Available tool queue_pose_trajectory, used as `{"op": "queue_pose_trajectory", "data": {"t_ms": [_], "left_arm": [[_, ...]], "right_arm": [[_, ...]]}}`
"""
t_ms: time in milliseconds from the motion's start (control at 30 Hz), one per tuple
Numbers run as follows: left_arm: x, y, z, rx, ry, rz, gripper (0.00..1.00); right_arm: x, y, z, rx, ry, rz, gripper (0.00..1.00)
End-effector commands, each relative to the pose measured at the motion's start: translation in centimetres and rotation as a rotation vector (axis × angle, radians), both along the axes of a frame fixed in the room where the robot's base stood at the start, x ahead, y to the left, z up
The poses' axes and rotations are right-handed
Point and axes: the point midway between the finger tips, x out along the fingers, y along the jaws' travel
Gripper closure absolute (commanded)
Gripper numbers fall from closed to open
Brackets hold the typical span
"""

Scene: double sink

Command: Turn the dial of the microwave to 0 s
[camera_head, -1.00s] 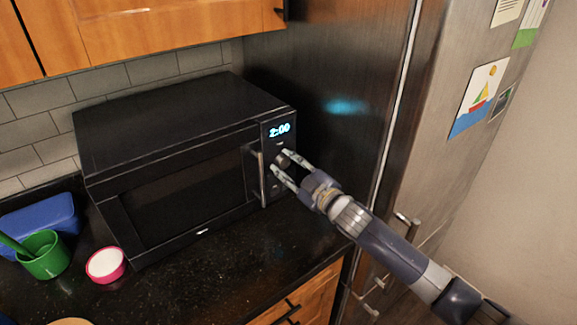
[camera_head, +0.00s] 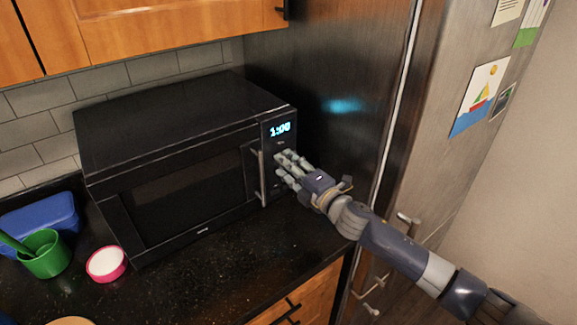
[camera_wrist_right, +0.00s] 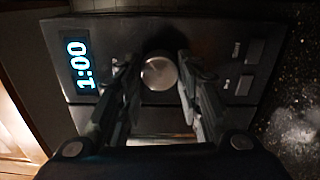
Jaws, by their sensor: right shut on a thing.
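The black microwave (camera_head: 180,150) stands on the counter with its door shut. Its display (camera_head: 280,129) reads 1:00, and the same display (camera_wrist_right: 78,66) shows in the right wrist view. The round silver dial (camera_wrist_right: 158,72) is on the control panel, between the fingers of my right gripper (camera_wrist_right: 158,85). In the head view my right gripper (camera_head: 283,167) is at the panel below the display, its fingers shut on the dial and hiding it. My left gripper is not in view.
The door handle (camera_head: 262,178) is just left of my right gripper. Panel buttons (camera_wrist_right: 243,86) are beside the dial. A steel fridge (camera_head: 345,90) stands close on the right. A green cup (camera_head: 45,258), a pink-rimmed bowl (camera_head: 107,264) and a blue container (camera_head: 42,214) are at the left. The counter (camera_head: 240,250) in front is mostly clear.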

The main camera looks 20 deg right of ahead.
Motion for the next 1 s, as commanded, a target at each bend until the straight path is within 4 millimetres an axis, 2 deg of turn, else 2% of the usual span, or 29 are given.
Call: {"op": "queue_pose_trajectory", "data": {"t_ms": [600,1000], "left_arm": [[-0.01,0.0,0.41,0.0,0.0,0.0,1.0],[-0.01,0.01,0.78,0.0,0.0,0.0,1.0]], "right_arm": [[0.05,-0.13,-0.07,-0.55,-0.199,-0.001,0.91],[0.06,-0.13,-0.07,-0.819,-0.297,-0.001,0.91]]}}
